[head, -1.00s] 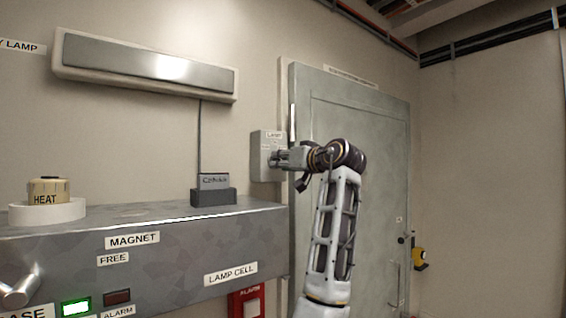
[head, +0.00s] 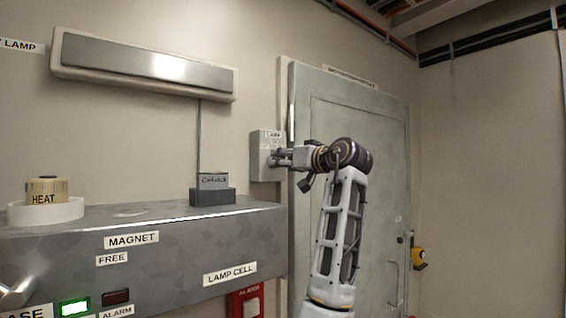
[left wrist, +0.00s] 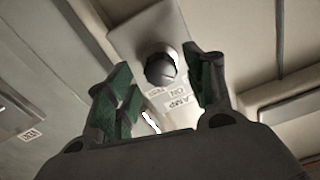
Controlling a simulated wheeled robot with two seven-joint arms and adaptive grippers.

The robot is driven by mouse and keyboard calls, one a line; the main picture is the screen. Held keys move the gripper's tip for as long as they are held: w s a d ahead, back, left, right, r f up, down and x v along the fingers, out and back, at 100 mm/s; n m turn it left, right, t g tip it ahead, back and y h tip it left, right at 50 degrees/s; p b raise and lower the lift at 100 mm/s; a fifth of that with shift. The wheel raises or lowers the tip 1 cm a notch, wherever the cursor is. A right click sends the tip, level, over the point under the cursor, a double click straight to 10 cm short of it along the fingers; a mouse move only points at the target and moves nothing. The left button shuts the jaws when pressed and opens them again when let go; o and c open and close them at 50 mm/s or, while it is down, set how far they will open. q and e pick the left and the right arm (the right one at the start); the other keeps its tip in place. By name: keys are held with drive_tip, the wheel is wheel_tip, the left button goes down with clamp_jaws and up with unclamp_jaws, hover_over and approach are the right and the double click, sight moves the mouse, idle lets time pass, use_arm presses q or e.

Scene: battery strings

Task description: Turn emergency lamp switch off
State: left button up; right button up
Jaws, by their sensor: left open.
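The lamp switch is a grey box (head: 264,143) on the wall beside the door frame, with a small "LAMP" label. In the left wrist view its dark round knob (left wrist: 160,68) shows above a label reading about "LAMP ON". My left gripper (head: 277,157) is at the front of this box. In the left wrist view the open fingers (left wrist: 156,64) stand on either side of the knob, with gaps visible; contact cannot be told. The long emergency lamp (head: 150,64) on the wall looks grey. My right gripper is not in view.
A grey door (head: 365,125) is behind my arm. A red alarm box (head: 247,303) is low beside the cabinet.

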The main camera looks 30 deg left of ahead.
use_arm(q)
drive_tip(key=v, duration=1)
drive_tip(key=shift+d, duration=0.2)
drive_tip(key=shift+w, duration=0.1)
